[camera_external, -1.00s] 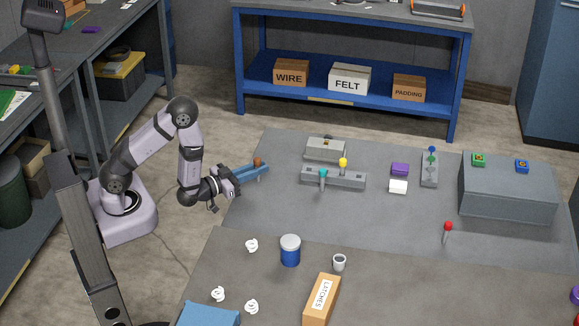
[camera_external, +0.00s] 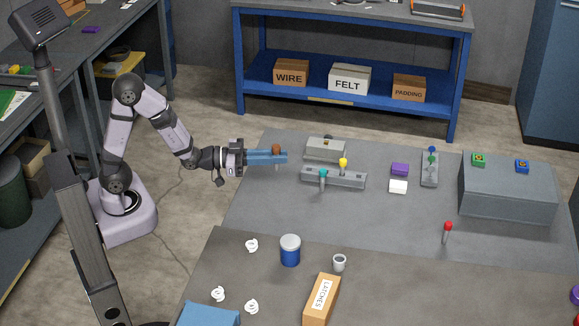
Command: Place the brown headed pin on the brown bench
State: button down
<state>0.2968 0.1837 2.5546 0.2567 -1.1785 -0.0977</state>
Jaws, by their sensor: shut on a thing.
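The brown headed pin (camera_external: 276,149) is held between the long blue fingers of my gripper (camera_external: 281,157). Its brown head shows above the fingers, and a short piece of shaft shows below them. My gripper points right, over the left part of the grey table, left of a low grey block (camera_external: 325,152). A small dark, brownish patch (camera_external: 327,141) lies on that block's top. It is too small to tell whether it is the brown bench, and no other brown bench is clear.
A grey bar (camera_external: 350,179) holds teal and yellow pins. A strip (camera_external: 429,178) holds blue and green ones. A large grey block (camera_external: 507,190) bears green and blue squares. A red pin (camera_external: 447,231) stands in front.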

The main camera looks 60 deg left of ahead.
jog(key=s+d+r+m+g+h, duration=0.2)
jog(key=s+d+m+g+h, duration=0.25)
jog(key=d, duration=0.25)
jog(key=s+d+f+m+g+h, duration=0.1)
jog(key=s+f+m+g, duration=0.1)
jog(key=s+g, duration=0.3)
jog(key=s+d+f+m+g+h, duration=0.1)
jog(key=s+m+g, duration=0.4)
jog(key=s, duration=0.5)
jog(key=s+d+f+m+g+h, duration=0.1)
jog(key=s+d+f+m+g, duration=0.2)
jog(key=s+g, duration=0.4)
jog(key=shift+s+f+m, duration=0.25)
jog(key=shift+s+m, duration=0.1)
jog(key=shift+m, duration=0.3)
jog(key=shift+f, duration=4.8)
jog(key=shift+f, duration=0.15)
jog(key=shift+f, duration=0.15)
jog(key=c, duration=1.8)
grip_release()
